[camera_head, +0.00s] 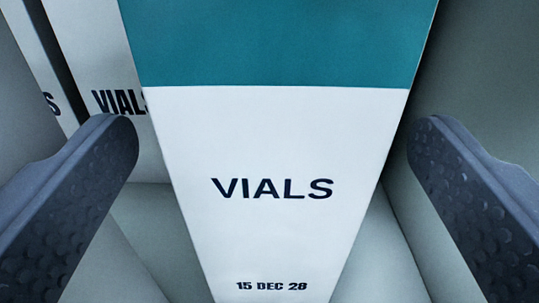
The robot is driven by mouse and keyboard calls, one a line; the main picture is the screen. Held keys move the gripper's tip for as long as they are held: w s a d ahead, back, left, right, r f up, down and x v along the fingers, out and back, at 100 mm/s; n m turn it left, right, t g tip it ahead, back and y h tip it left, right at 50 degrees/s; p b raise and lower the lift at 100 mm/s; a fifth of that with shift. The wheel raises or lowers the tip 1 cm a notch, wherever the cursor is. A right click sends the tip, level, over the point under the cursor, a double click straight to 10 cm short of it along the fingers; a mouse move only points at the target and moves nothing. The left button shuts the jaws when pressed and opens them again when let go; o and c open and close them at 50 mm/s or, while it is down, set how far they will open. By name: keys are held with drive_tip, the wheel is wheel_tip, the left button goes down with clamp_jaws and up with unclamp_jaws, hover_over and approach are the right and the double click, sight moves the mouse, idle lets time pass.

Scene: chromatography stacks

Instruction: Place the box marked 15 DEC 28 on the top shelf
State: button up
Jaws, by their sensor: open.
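The box marked 15 DEC 28 (275,140) fills the middle of the head camera view. It has a teal band at the top and a white face below, with VIALS printed above the date. My gripper (272,135) is open. One dark, studded finger is left of the box and the other is right of it, with visible gaps on both sides, so neither finger appears to touch it. The top of the box is cut off by the picture edge. The top shelf cannot be made out in this view.
Another white VIALS box (100,60) stands close behind on the left, partly hidden by the front box and my left finger. Part of a further box (40,70) shows at the far left. A grey-green wall (490,60) rises on the right, and a pale floor surface (150,225) lies below.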

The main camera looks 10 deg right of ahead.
drive_tip(key=b+v, duration=0.1)
drive_tip(key=v, duration=0.6)
drive_tip(key=shift+b, duration=0.3)
